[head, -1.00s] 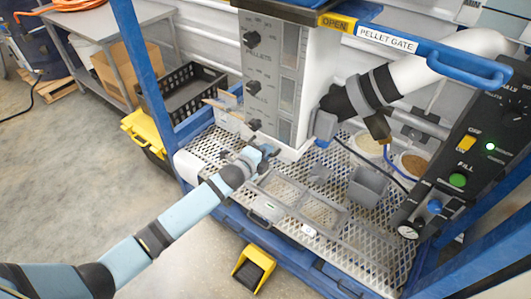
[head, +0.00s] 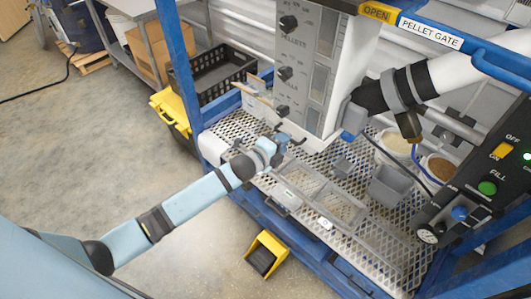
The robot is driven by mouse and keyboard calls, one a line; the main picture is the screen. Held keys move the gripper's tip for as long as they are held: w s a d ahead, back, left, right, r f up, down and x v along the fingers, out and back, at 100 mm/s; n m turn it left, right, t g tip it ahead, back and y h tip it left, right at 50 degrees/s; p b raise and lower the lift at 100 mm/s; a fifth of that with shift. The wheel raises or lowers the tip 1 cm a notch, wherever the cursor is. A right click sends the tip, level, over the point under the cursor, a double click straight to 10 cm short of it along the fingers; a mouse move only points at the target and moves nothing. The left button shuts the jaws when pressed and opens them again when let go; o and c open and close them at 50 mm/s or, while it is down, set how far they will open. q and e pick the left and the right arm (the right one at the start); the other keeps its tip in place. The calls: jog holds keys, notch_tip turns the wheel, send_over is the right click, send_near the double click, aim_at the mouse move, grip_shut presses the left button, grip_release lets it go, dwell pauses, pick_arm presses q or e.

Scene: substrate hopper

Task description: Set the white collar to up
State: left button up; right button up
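The hopper's grey front panel (head: 300,60) with black knobs stands in the upper middle, beside a white body (head: 350,65). I cannot pick out the white collar with certainty; a white edge shows at the hopper's lower end, just above the mesh deck. My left gripper (head: 286,142), on a light blue arm with dark bands, is at this lower end, just below the panel. Its fingers are small and partly merged with the hopper's edge, so I cannot tell whether they touch it or are open. My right gripper is not in view.
A perforated deck (head: 385,250) holds a grey bin (head: 390,185) and framed screens (head: 342,205). A blue rail labelled PELLET GATE (head: 430,33) crosses above. A control box (head: 490,165) stands right. A yellow-black box (head: 266,255) is below.

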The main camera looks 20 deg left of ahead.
pick_arm(q)
jog(key=v, duration=0.9)
jog(key=shift+s+b, duration=0.15)
jog(key=shift+b, duration=0.2)
jog(key=shift+r, duration=0.1)
jog(key=s+d+f+n+g+y+p, duration=0.1)
jog(key=s+f+n, duration=0.3)
jog(key=s+n, duration=0.5)
jog(key=s+d+f+n+g+y+p, duration=0.1)
jog(key=s+f+n+p, duration=0.3)
jog(key=s+n, duration=0.6)
jog(key=s+g, duration=0.1)
jog(key=s, duration=0.1)
jog(key=shift+s+d+f+g, duration=0.25)
jog(key=shift+d+f+g, duration=0.05)
jog(key=shift+d, duration=0.05)
